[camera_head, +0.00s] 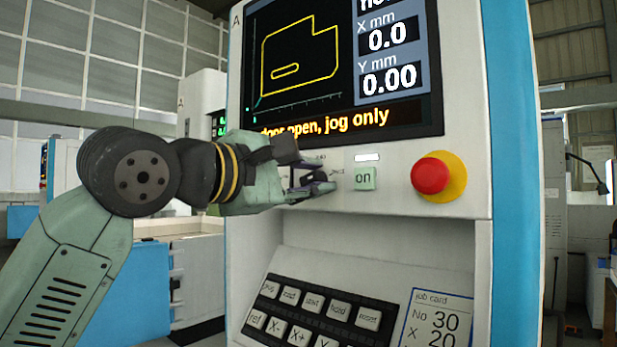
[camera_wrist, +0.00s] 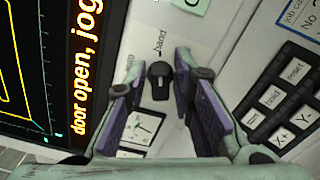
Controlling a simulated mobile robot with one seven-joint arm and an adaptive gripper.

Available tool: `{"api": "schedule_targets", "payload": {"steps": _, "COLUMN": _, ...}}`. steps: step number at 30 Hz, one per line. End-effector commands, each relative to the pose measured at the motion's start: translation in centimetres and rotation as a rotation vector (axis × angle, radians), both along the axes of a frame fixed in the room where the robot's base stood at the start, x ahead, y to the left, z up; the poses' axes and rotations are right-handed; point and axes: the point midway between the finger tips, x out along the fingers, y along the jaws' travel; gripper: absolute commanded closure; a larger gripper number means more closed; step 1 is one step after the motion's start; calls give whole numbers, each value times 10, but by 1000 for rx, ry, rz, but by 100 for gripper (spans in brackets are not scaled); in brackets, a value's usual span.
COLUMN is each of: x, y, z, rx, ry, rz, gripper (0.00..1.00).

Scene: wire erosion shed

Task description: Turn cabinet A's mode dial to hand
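Cabinet A (camera_head: 395,205) fills the middle of the head view, with the letter A at its upper left corner. My gripper (camera_head: 325,182) is at its panel, left of the green "on" button (camera_head: 364,178), and hides the mode dial there. In the wrist view the mode dial (camera_wrist: 160,78) is a small black knob on the white panel, with the word "hand" printed above it. My gripper (camera_wrist: 157,70) is open, with one purple-padded finger on either side of the dial. Gaps show between the fingers and the knob in that view.
A red emergency stop (camera_head: 430,175) on a yellow base sticks out right of the "on" button. The screen (camera_head: 340,75) above reads "door open, jog only". A keypad (camera_head: 320,310) and a job card (camera_head: 437,318) are below. A small gauge (camera_wrist: 141,128) sits near the dial.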

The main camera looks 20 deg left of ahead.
Motion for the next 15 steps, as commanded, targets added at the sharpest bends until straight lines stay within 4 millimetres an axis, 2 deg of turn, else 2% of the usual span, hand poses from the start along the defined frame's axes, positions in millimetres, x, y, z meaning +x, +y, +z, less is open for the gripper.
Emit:
{"api": "schedule_targets", "payload": {"steps": 4, "x": 0, "y": 0, "z": 0, "rx": -1, "ry": 1, "rz": 0, "gripper": 66}}
{"api": "schedule_targets", "payload": {"steps": 15, "x": -6, "y": 3, "z": 0, "rx": -3, "ry": 1, "rz": 2, "gripper": 66}}
